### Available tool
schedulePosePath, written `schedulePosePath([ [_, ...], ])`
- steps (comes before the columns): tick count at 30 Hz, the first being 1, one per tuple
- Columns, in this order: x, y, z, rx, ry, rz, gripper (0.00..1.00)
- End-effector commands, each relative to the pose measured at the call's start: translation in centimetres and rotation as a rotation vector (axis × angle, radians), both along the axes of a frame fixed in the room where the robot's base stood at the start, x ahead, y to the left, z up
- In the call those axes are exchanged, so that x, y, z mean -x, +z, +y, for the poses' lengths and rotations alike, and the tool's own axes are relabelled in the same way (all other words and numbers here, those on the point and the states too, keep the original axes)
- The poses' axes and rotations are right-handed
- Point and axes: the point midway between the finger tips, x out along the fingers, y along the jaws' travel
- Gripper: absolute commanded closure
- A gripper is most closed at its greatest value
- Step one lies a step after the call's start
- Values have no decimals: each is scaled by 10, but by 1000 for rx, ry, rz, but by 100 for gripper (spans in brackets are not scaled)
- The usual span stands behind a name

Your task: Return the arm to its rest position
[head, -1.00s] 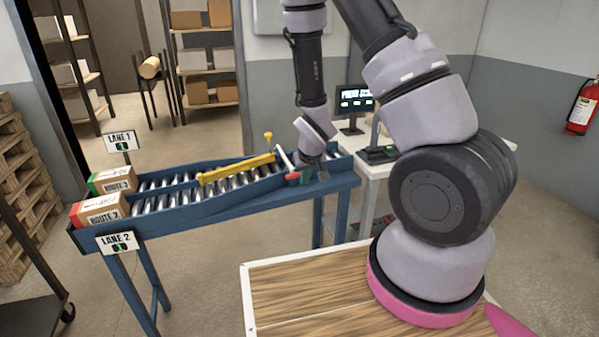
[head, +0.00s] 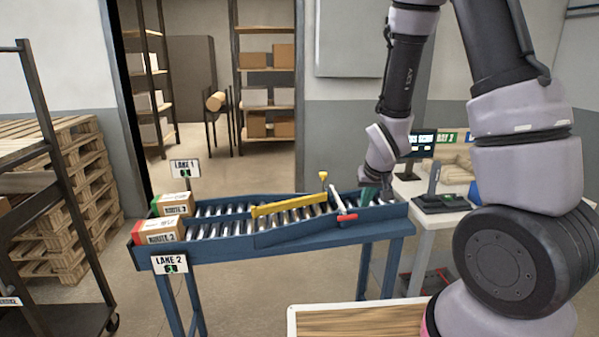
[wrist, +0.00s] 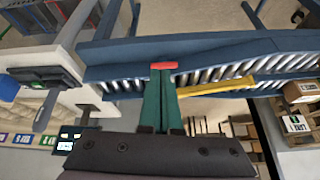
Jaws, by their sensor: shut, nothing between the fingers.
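My gripper (head: 369,196) is at the lower end of my arm, over the right end of the roller conveyor (head: 278,238). Its green fingers (wrist: 160,104) are together, with nothing held between them. In the wrist view their tips appear close to a red handle end (wrist: 164,65); I cannot tell whether they touch. In the head view the white lever with the red end (head: 347,217) is just left of my gripper. My arm is bent and reaches down to the conveyor.
A yellow diverter bar (head: 289,206) lies across the rollers. Two boxes, Route 3 (head: 174,204) and Route 2 (head: 158,230), sit at the conveyor's left end. A white table (head: 436,219) with a scanner stand (head: 433,187) and monitor is on the right. Stacked pallets (head: 75,200) stand left.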

Motion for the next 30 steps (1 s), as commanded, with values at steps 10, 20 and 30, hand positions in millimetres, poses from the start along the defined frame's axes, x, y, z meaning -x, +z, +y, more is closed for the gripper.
schedulePosePath([
  [10, 31, 146, -20, -158, -135, -38, 100],
  [20, 111, 256, -32, -270, -199, -82, 100],
  [30, 176, 300, -28, -316, -219, -106, 100],
])
